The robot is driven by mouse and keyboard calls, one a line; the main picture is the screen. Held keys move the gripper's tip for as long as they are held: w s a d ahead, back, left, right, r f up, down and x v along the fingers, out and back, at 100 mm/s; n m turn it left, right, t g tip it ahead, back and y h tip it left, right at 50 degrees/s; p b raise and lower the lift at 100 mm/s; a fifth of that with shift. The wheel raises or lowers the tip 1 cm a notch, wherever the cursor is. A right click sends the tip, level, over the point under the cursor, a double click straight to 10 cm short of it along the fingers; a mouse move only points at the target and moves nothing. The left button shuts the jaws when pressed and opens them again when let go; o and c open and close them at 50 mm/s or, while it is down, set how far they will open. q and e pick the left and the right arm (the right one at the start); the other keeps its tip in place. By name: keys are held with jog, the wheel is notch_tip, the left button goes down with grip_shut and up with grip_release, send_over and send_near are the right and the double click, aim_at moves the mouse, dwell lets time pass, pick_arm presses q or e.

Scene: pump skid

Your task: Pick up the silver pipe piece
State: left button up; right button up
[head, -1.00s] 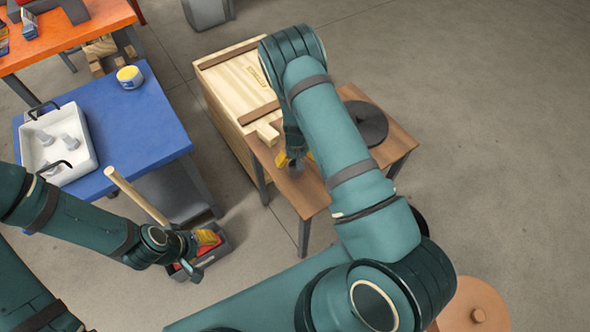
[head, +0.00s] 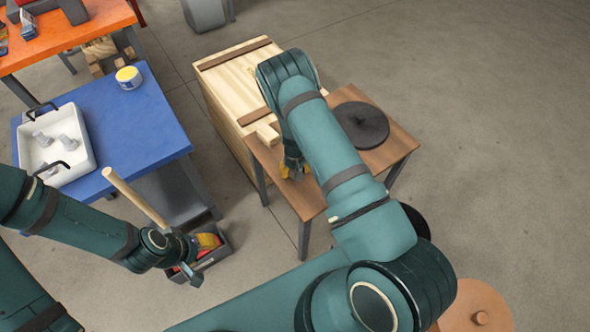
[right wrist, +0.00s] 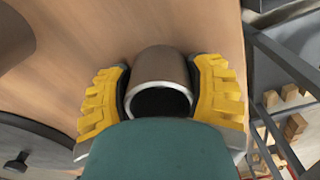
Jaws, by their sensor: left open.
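The silver pipe piece (right wrist: 160,72) is a short, hollow grey cylinder with a bright rim around a dark bore. In the right wrist view it lies between the yellow fingers of my right gripper (right wrist: 160,95), whose dark pads press against both its sides. In the head view my right gripper (head: 293,170) is low over the brown table (head: 318,192), and its own arm hides the pipe. I cannot tell whether the pipe touches the tabletop. My left gripper (head: 208,243) is open above a grey toolbox (head: 222,250), away from the pipe.
A wooden crate (head: 222,85) stands against the brown table's left side. A dark round disc (head: 361,125) lies on that table. A blue table (head: 140,130) holds a white tray (head: 75,172) and a yellow-lidded tub (head: 129,77). A wooden handle (head: 135,195) sticks up near my left wrist.

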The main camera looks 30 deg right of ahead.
jog(key=shift+c, duration=0.4)
notch_tip(320, 180, up, 10)
jog(key=shift+p, duration=0.85)
